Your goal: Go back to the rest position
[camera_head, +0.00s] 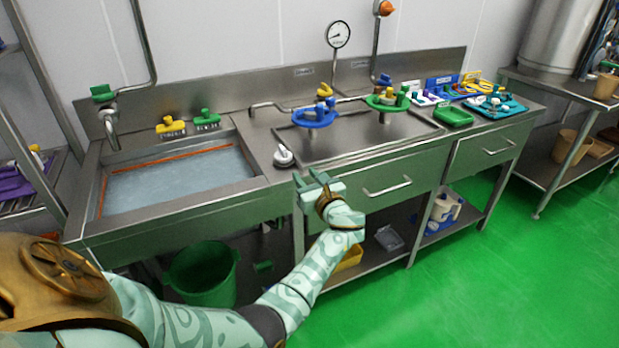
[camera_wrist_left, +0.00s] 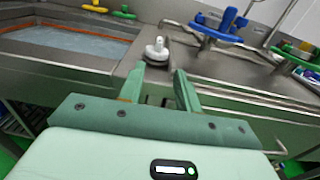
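My left gripper (camera_head: 312,178) is held out in front of the counter's front edge, near the middle of the head view. In the left wrist view its two green fingers (camera_wrist_left: 160,80) stand apart with nothing between them. A white round knob (camera_head: 284,157) sits on the steel counter just beyond the fingertips; it also shows in the left wrist view (camera_wrist_left: 157,49). The gripper looks apart from it. My right gripper is in neither view.
A water-filled sink (camera_head: 180,180) is at the left. Blue (camera_head: 315,117) and green (camera_head: 387,102) handwheels stand on the counter (camera_head: 345,148). A green bucket (camera_head: 203,275) and lower shelf are below. Green floor (camera_head: 510,270) is clear at the right.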

